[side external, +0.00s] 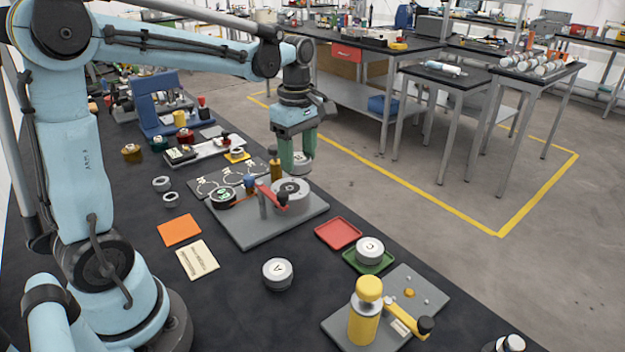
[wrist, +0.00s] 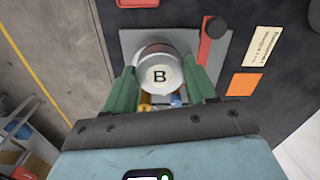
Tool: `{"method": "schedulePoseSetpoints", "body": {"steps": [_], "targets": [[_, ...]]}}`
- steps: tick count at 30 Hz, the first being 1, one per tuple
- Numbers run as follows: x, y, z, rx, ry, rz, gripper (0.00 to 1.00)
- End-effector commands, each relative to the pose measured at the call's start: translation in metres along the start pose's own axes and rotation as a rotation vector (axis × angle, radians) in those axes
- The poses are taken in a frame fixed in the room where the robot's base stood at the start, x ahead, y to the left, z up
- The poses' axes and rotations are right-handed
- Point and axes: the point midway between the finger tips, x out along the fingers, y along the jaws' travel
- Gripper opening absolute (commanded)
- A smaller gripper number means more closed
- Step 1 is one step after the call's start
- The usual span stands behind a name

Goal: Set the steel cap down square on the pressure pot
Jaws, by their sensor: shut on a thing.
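My gripper (side external: 294,160) is shut on a round steel cap (side external: 304,163) and holds it just above the pressure pot (side external: 292,196). In the wrist view the cap (wrist: 160,76), marked B, sits between my green fingers (wrist: 160,88). The pot is a squat grey cylinder on a grey base plate (side external: 250,233), with a red lever (side external: 270,196) beside it. A gap appears to remain between cap and pot in the side view.
A cap marked A (side external: 278,275) lies on the black table. A cap marked C (side external: 370,248) sits on a green tray (side external: 358,264). A red tray (side external: 338,233) is empty. A yellow cylinder (side external: 363,315) stands front right. An amber post (side external: 276,168) rises close behind the pot.

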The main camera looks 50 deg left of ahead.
Motion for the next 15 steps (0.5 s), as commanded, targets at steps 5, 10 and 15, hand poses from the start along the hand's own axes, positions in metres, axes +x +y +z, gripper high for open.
{"method": "schedulePoseSetpoints", "body": {"steps": [5,10,15], "targets": [[0.02,0.012,-0.032,-0.004,0.0,0.0,0.15],[0.03,0.018,-0.046,0.001,0.0,0.0,0.15],[0.043,0.019,-0.048,0.003,0.0,0.0,0.15]]}}
